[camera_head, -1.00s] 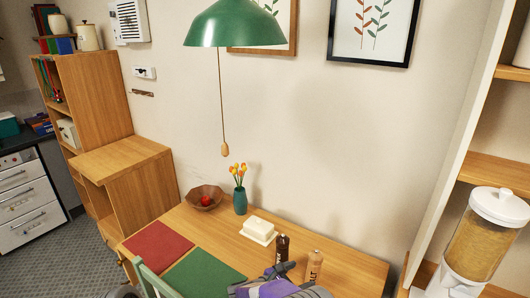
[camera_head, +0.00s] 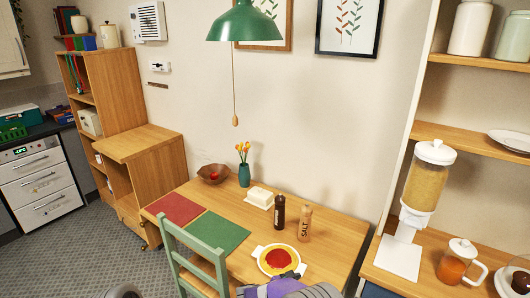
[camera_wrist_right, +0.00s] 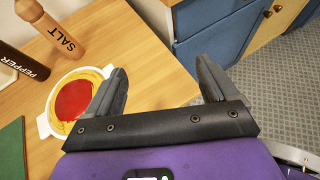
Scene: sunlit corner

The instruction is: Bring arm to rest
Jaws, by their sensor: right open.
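My right arm is the arm in view, its purple wrist low at the bottom of the head view. My right gripper (camera_wrist_right: 160,78) shows in the right wrist view with its two dark fingers wide apart and nothing between them. It is beside a white two-handled dish with red and yellow contents (camera_wrist_right: 73,100), over the table edge. The same dish (camera_head: 279,261) is on the wooden table (camera_head: 330,240) in the head view, just beyond the wrist. I do not see my left gripper.
Pepper (camera_head: 279,212) and salt (camera_head: 304,223) mills stand upright behind the dish. A butter dish (camera_head: 260,197), teal vase (camera_head: 244,175) and fruit bowl (camera_head: 213,174) are farther back. A green chair (camera_head: 195,262) is left of the arm. A dispenser (camera_head: 425,185) stands on the right shelf unit.

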